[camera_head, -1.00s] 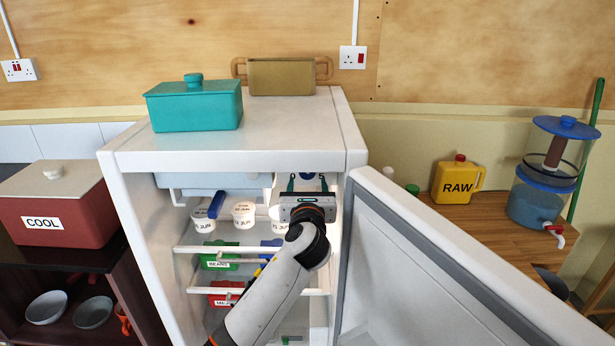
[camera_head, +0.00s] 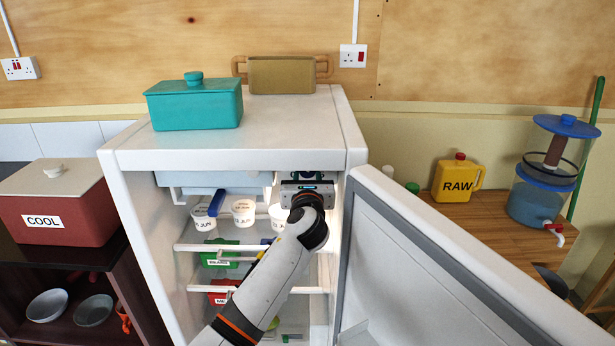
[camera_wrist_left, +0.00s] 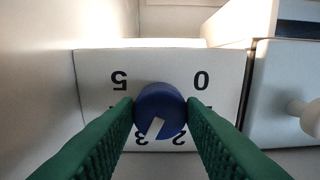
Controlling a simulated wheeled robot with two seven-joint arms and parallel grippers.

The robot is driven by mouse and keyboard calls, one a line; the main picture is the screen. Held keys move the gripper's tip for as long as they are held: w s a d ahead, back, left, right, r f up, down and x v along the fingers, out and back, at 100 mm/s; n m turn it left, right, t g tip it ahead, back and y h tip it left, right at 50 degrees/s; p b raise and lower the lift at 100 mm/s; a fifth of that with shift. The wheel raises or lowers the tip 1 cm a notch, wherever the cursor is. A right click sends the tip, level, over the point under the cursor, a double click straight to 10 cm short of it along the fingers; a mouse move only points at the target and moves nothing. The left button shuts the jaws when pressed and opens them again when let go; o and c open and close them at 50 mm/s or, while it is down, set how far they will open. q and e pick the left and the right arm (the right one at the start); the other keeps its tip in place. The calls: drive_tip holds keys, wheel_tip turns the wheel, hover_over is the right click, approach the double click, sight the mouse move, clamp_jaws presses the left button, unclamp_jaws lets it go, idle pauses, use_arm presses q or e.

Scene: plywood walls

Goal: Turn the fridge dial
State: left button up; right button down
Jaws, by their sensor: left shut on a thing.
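The fridge (camera_head: 325,130) stands open with its door (camera_head: 440,260) swung to the right. The blue dial (camera_wrist_left: 160,104) is on a white panel (camera_wrist_left: 100,70) inside, seen upside down in the left wrist view. Its white pointer points down and slightly left, close to the 3. The 5 is upper left, the 0 upper right and the 2 lower right; the marks beside the fingers are partly covered. My left gripper (camera_head: 308,177) reaches into the top right of the fridge. Its green fingers (camera_wrist_left: 160,112) are shut on the dial's two sides. My right gripper is not in view.
White tubs (camera_head: 243,212) stand on the upper shelf left of my arm, with green (camera_head: 220,252) and red (camera_head: 224,290) containers below. A teal box (camera_head: 195,105) sits on the fridge. The door edge is close to my arm's right.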

use_arm(q)
drive_tip(key=n, duration=0.3)
drive_tip(key=shift+n, duration=1.9)
drive_tip(key=o, duration=1)
drive_tip(key=s, duration=1.2)
drive_tip(key=shift+b, duration=0.4)
